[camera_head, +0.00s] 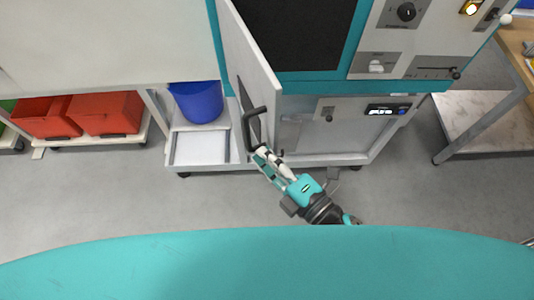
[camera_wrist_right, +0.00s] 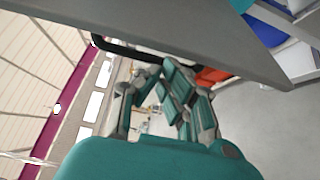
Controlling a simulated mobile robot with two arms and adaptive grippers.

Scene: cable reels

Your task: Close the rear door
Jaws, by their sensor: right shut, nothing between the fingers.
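The open door (camera_head: 250,55) is a light grey panel standing out from the machine cabinet toward me. A black bar handle (camera_head: 248,132) sits on its left face near the lower end. My right gripper (camera_head: 262,156) is shut and empty, close to the lower end of the handle and the door's bottom corner. In the right wrist view the door (camera_wrist_right: 200,30) crosses the top, with the black handle (camera_wrist_right: 125,48) beyond the fingers of my right gripper (camera_wrist_right: 163,85). I cannot tell if the fingers touch the door or handle. My left gripper is not in view.
A blue bucket (camera_head: 198,100) and a white tray (camera_head: 200,147) stand on the low shelf left of the door. Red bins (camera_head: 105,112) are farther left. The cabinet's control panel (camera_head: 405,65) and a table (camera_head: 515,45) are at right. Grey floor is clear in front.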

